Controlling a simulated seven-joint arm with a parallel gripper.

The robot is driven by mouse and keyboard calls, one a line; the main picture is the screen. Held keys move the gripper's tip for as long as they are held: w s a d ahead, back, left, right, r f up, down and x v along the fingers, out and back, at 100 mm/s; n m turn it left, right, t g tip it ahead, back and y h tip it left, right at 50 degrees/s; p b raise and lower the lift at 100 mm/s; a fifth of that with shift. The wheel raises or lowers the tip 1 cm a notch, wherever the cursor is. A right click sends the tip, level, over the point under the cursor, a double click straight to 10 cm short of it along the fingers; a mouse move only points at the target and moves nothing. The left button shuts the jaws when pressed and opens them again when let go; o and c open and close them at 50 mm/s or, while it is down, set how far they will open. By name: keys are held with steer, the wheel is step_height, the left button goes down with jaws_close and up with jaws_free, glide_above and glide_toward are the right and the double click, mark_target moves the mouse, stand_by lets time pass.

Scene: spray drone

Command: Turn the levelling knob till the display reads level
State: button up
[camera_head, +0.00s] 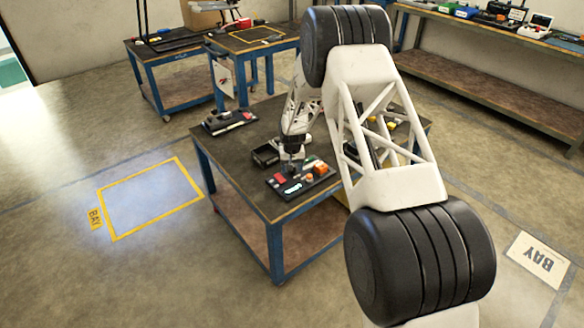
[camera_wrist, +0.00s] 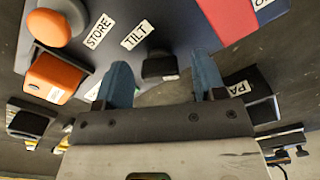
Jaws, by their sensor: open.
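In the head view, a dark control panel (camera_head: 304,180) with red, orange and white parts lies on the blue-framed table. My gripper (camera_head: 292,166) is low over its back edge. In the wrist view, my gripper (camera_wrist: 162,64) is open, its two blue fingers apart. A small black knob (camera_wrist: 160,68) beside the TILT label (camera_wrist: 138,33) shows between the fingers, with gaps on both sides; whether they are level with it in depth I cannot tell. A red and dark blue block (camera_wrist: 236,14) is cut off at the top; I cannot make out a display reading.
A black part with a partly hidden label (camera_wrist: 246,87) is right of the fingers. Another device (camera_head: 229,121) lies at the table's far left corner (camera_head: 205,143).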

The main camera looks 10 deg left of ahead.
steer(key=shift+r, duration=0.1)
steer(key=shift+r, duration=3.75)
